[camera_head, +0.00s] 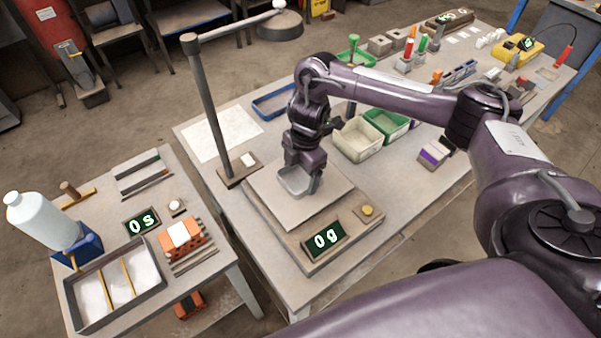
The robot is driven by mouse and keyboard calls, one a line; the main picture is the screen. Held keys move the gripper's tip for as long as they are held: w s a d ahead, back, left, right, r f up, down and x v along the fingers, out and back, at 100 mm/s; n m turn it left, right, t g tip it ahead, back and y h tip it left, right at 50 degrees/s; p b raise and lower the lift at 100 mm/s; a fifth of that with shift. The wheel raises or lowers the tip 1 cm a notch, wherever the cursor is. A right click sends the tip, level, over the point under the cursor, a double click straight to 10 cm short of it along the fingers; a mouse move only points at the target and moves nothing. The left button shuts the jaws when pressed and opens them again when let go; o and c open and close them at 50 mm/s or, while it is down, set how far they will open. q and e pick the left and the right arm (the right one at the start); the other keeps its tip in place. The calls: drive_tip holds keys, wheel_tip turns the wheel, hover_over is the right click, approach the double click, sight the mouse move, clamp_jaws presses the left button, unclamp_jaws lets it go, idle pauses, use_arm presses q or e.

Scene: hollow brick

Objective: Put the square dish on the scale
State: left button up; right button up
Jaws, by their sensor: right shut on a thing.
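The square dish (292,183) is small, grey-white and open at the top. My right gripper (305,172) comes down over it from above and is shut on it, hiding part of its far side. My left gripper is not in view.
A lamp post (206,100) stands close behind the scale on the left. A beige bin (357,140) and a green bin (388,124) stand behind it to the right. A yellow knob (367,210) is on the scale's front right. A side table (210,268) holds a tray and a bottle.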

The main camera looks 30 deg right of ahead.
sight(305, 178)
drive_tip(key=shift+f, duration=0.1)
drive_tip(key=o, duration=0.9)
drive_tip(key=r+p, duration=0.1)
drive_tip(key=r, duration=0.3)
drive_tip(key=d+r, duration=0.1)
drive_tip(key=r, duration=0.3)
drive_tip(key=r+p, duration=0.1)
drive_tip(key=r, duration=0.3)
drive_tip(key=shift+w+d+r+p, duration=0.15)
drive_tip(key=shift+d+p, duration=0.05)
drive_tip(key=shift+p, duration=0.15)
